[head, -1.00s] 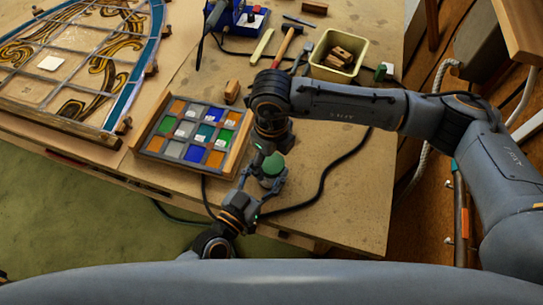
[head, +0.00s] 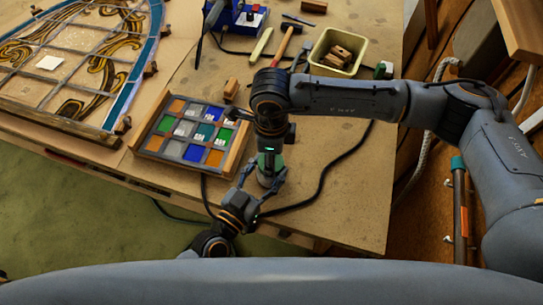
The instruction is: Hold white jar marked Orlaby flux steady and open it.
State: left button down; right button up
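The white jar (head: 265,181) with a green lid (head: 261,160) is upright near the front edge of the workbench. Its label cannot be read from here. My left gripper (head: 264,176) comes from below, with one finger on each side of the jar body, and appears shut on it. My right gripper (head: 270,163) points straight down over the jar, with its fingers at the lid and hiding most of it. Whether those fingers are shut on the lid cannot be made out.
A tray of coloured glass pieces (head: 160,152) lies just left of the jar. A leaded panel (head: 75,62) fills the upper left. A hammer (head: 283,45), a yellow bin of wooden blocks (head: 318,54) and a black cable (head: 325,180) are also on the bench.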

pick_arm(q)
jog(key=shift+s+f, duration=0.1)
jog(key=shift+f, duration=0.1)
pick_arm(e)
jog(key=shift+s+a, duration=0.1)
jog(key=o, duration=1.2)
jog(key=shift+o, duration=0.5)
